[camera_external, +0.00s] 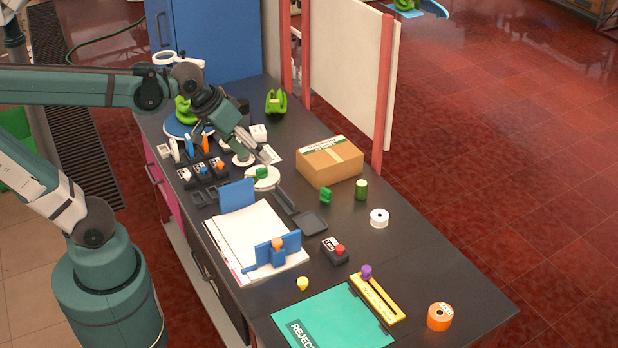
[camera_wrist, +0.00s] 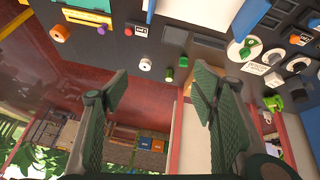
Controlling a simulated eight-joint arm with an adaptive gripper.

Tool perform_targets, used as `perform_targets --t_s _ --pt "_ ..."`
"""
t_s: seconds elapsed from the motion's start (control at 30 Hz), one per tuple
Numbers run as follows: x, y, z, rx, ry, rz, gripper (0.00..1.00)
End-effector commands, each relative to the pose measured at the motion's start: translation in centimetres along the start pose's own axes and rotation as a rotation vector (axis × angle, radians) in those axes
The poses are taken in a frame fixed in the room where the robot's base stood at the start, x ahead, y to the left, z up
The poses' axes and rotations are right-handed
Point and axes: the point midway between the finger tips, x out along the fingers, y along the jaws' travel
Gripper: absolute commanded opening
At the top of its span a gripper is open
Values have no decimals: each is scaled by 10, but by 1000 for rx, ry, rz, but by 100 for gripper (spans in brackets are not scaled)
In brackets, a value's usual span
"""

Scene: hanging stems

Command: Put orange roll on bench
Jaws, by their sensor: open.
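The orange roll (camera_external: 439,317) sits on the dark bench (camera_external: 420,262) near its front right corner, and it also shows at the upper left of the wrist view (camera_wrist: 61,33). My gripper (camera_external: 266,155) is over the far half of the bench, well away from the roll, near a white disc with a green piece (camera_external: 262,175). In the wrist view my gripper (camera_wrist: 160,92) has its two fingers spread wide with nothing between them.
A cardboard box (camera_external: 330,161) stands to the right of my gripper. A white roll (camera_external: 379,218), green cylinder (camera_external: 361,189), yellow holder (camera_external: 378,298) and teal folder (camera_external: 335,318) lie on the bench towards the orange roll. Bare bench surrounds the orange roll.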

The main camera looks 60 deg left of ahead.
Motion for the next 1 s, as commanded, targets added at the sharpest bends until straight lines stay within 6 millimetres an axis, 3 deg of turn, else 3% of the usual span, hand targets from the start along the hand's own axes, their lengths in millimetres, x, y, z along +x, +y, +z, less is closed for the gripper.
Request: perform_targets --t_s 0.2,0.43,1.0 --pt "-6 -29 33 105 44 -19 58" --pt "-8 -48 54 187 75 -37 58" --pt "-8 -52 60 213 84 -43 58"
